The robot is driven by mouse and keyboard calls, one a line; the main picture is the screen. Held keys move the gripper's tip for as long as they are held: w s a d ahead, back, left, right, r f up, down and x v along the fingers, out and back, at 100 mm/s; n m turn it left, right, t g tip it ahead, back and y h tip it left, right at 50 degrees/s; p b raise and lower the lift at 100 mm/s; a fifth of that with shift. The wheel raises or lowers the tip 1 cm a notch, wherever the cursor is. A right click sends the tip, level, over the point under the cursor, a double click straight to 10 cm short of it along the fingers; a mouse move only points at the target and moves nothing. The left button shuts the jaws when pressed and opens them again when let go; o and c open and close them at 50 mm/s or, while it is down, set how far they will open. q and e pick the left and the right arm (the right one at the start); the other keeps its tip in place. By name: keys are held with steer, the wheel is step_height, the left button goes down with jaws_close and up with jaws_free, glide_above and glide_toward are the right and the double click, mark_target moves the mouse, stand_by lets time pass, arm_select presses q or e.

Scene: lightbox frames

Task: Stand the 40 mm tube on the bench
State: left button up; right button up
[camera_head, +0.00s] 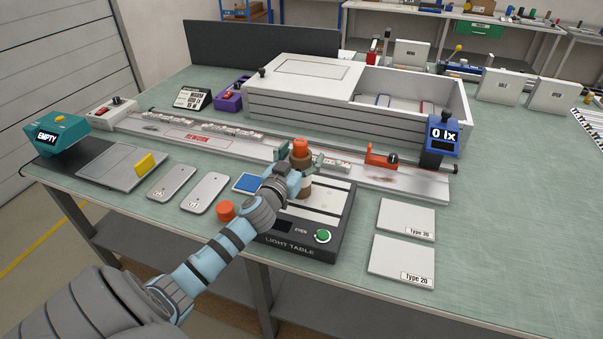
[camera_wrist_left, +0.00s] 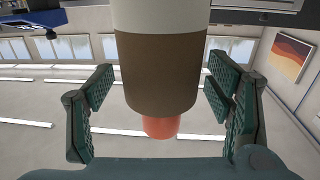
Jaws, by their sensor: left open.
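An upright tube (camera_head: 306,182) with an orange top, a brown band and a pale lower part stands over the light table (camera_head: 283,242). In the left wrist view the tube (camera_wrist_left: 160,75) shows large, with a white part, a brown band and an orange end. My left gripper (camera_head: 298,163) is open, with its dark green fingers on either side of the tube. In the wrist view, gaps show between both fingers and the tube. The tube's foot is partly hidden by my gripper. No size mark is readable on it. My right gripper is not in view.
An orange knob-like piece (camera_head: 226,211) sits left of the light table. A grey rail (camera_head: 190,137) marked REWORK runs behind, with a white box (camera_head: 300,115) beyond. Two white plates (camera_head: 402,258) lie to the right. The bench (camera_head: 510,220) is clear farther right.

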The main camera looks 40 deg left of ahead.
arm_select(q)
jaws_close()
steer(key=shift+r, duration=0.1)
